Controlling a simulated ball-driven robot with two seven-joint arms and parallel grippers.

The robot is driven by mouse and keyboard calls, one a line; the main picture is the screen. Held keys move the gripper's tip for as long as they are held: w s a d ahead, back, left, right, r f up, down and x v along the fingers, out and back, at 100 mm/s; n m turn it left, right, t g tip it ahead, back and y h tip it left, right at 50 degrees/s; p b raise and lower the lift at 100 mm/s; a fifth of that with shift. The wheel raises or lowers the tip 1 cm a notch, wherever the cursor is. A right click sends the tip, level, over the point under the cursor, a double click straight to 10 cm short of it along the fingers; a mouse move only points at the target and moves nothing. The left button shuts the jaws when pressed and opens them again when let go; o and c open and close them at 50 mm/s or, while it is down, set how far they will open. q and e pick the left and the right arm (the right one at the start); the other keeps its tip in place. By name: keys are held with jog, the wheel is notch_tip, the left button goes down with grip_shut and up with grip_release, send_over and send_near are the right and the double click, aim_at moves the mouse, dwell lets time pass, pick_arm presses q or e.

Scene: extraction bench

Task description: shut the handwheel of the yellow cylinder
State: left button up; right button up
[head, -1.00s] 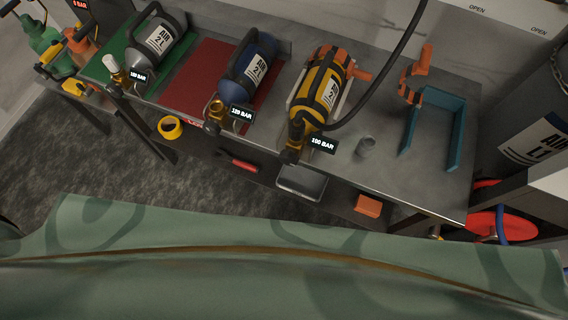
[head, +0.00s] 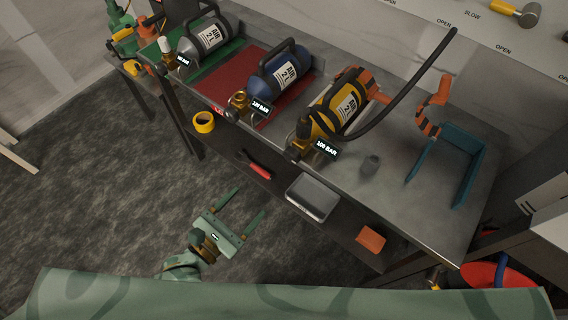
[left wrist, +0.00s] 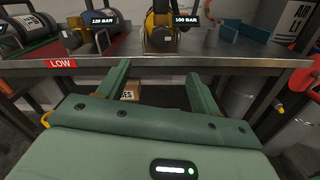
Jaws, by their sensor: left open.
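The yellow cylinder (head: 345,103) lies on the steel bench with its valve end toward the front edge and a black hose attached. At that end a dark knob, seemingly its handwheel (head: 304,127), sits beside a "100 BAR" display (head: 326,148). The cylinder's front end also shows in the left wrist view (left wrist: 158,36). My left gripper (head: 251,201) is open and empty, in front of and below the bench edge, well apart from the cylinder. Its spread fingers show in the left wrist view (left wrist: 158,76), pointing toward the bench. My right gripper is not in view.
A blue cylinder (head: 280,75) and a grey one (head: 208,38) lie to the left on red and green mats. A teal bracket (head: 470,172) stands at right. The lower shelf holds a grey tray (head: 313,196) and an orange block (head: 371,239). The bench edge lies before my gripper.

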aim_at(289, 159)
pick_arm(q)
jog(key=b+x, duration=0.2)
jog(key=x, duration=1.4)
jog(key=shift+w+d+f+b, duration=0.1)
jog(key=shift+d+b, duration=0.05)
jog(key=shift+b, duration=0.2)
jog(key=c, duration=1)
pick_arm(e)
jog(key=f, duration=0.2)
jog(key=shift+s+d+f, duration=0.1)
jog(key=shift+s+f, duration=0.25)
